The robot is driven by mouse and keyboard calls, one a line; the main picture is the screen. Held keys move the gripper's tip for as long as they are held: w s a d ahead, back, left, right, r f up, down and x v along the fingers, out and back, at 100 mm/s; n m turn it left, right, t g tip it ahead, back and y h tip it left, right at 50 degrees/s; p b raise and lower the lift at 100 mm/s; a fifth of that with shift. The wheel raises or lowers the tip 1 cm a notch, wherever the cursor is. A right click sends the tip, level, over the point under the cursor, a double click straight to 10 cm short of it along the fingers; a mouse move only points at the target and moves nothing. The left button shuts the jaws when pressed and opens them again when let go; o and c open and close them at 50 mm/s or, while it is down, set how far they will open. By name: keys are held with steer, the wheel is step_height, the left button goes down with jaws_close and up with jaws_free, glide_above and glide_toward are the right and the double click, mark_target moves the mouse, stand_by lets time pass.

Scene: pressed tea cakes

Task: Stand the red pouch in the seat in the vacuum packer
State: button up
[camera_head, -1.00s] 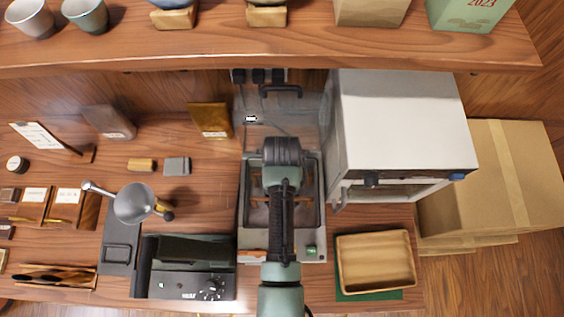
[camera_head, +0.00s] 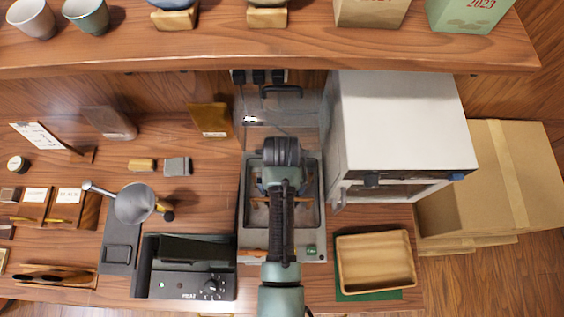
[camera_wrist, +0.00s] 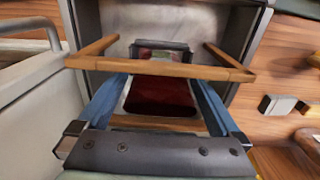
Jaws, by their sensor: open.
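The vacuum packer (camera_head: 243,222) stands in the middle of the bench in the head view, with its clear lid (camera_head: 285,105) raised at the back. My arm covers much of its chamber and hides the red pouch there. In the wrist view the red pouch (camera_wrist: 160,97) shows between the blue fingers of my gripper (camera_wrist: 162,100), which is open. The seat's wooden frame (camera_wrist: 160,67) crosses in front of the pouch's upper part, with an arm on each side. I cannot tell whether the pouch touches the frame or stands by itself.
A white oven-like box (camera_head: 400,120) stands close on the packer's right. A wooden tray (camera_head: 375,262) is at the front right. A black sealer (camera_head: 185,268) and a metal funnel (camera_head: 134,203) are at left. A shelf (camera_head: 200,55) overhangs the back.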

step_height(320, 180, up, 11)
steer(key=shift+r+b, duration=0.15)
steer(key=shift+b, duration=0.15)
steer(key=shift+r+p, duration=0.35)
steer(key=shift+r, duration=0.25)
steer(key=shift+f, duration=0.1)
